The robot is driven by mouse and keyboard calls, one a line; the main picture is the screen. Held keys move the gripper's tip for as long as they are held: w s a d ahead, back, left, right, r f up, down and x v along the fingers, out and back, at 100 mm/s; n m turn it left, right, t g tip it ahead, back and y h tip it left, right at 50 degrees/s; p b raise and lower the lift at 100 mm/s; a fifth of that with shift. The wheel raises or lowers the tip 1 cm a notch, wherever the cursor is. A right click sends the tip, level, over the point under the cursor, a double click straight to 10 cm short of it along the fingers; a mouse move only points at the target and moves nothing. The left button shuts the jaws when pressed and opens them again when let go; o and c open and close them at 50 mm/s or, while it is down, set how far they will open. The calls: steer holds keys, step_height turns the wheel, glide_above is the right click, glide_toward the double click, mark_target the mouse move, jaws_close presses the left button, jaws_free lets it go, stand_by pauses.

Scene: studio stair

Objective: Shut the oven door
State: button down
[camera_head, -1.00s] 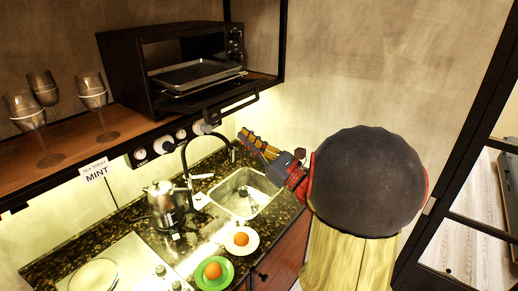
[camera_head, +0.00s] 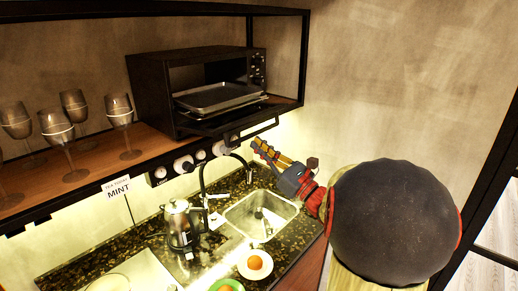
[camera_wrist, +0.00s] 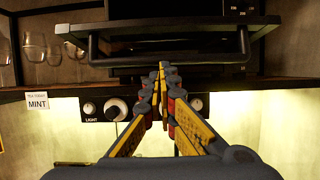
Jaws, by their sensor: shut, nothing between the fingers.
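The black oven (camera_head: 150,90) stands on a wooden shelf. Its door (camera_head: 215,122) is folded down open, with a bar handle (camera_head: 262,130) along its outer edge. A baking tray (camera_head: 215,97) shows in the oven opening. In the wrist view the door's underside (camera_wrist: 200,23) and handle (camera_wrist: 100,55) are ahead, spanning the top middle. My gripper (camera_head: 258,146) has its yellow and grey fingers together and empty, below the handle in the head view. In the wrist view my fingertips (camera_wrist: 163,68) overlap the handle's lower edge; I cannot tell whether they touch it.
Several glasses (camera_head: 120,117) stand on the shelf (camera_head: 90,160) left of the oven. Knobs (camera_head: 183,165) line the panel below. A kettle (camera_head: 180,225), tap (camera_head: 203,190) and sink (camera_head: 240,215) are on the counter. A MINT sign (camera_head: 118,188) stands left. The wall to the right is clear.

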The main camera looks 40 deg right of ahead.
steer(key=shift+s+r+g+p, duration=0.15)
steer(key=shift+r+g+p, duration=0.25)
steer(key=shift+r+p, duration=0.7)
